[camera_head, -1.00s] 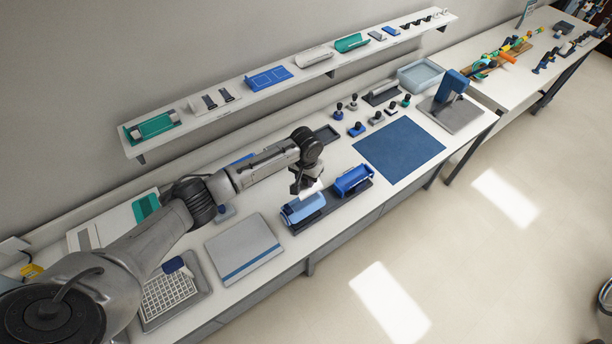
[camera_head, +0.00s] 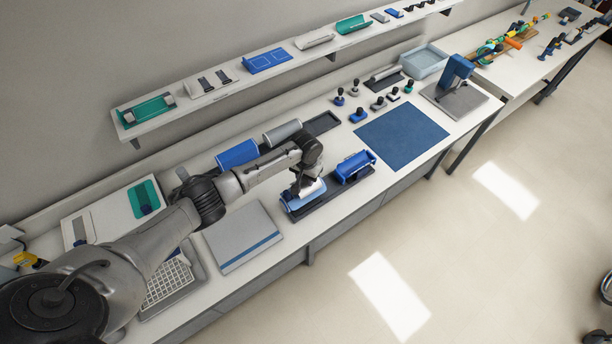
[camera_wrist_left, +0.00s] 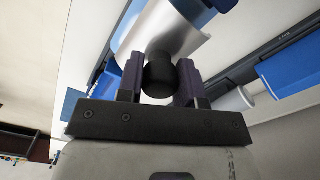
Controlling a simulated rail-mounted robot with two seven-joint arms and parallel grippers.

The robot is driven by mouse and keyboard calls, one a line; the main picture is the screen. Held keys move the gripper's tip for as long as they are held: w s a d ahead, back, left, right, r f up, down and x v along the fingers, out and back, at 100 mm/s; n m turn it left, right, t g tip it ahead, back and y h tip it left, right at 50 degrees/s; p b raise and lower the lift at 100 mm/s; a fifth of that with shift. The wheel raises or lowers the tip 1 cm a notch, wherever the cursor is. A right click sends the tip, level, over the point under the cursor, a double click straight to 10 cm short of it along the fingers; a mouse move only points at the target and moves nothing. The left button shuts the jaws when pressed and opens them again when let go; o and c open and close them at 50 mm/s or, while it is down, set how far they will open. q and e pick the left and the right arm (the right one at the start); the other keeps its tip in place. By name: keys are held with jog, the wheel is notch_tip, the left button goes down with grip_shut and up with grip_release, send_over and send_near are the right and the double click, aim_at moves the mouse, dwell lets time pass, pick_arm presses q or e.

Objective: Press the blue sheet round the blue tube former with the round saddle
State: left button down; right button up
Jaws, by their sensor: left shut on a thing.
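My left gripper (camera_head: 303,190) reaches down over the bench, and its fingers (camera_wrist_left: 160,68) are shut on the black knob (camera_wrist_left: 158,78) of the round saddle. The saddle is a curved silver shell (camera_wrist_left: 165,32), also showing as a pale patch under the gripper in the head view (camera_head: 311,188). It sits over or against the blue sheet on the tube former (camera_head: 298,204); the light blue surface shows beside it in the wrist view (camera_wrist_left: 126,22). Whether saddle and sheet touch is hard to tell. Sheet and former are hard to separate, partly hidden by gripper and saddle. My right gripper is out of view.
A blue cradle (camera_head: 355,166) stands right of the former on the same dark base. A grey board with a blue stripe (camera_head: 240,236) lies to the left. A blue mat (camera_head: 402,135), several knobbed tools and a blue press (camera_head: 455,76) are farther right. A shelf runs behind.

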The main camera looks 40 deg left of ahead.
pick_arm(q)
jog(key=shift+p, duration=0.35)
dwell(0.7)
dwell(0.8)
jog(key=shift+f+b, duration=0.55)
jog(key=shift+f, duration=0.25)
jog(key=shift+f+b, duration=0.35)
jog(key=shift+f, duration=0.2)
jog(key=shift+f, duration=0.1)
dwell(0.9)
jog(key=shift+f, duration=0.3)
dwell(0.4)
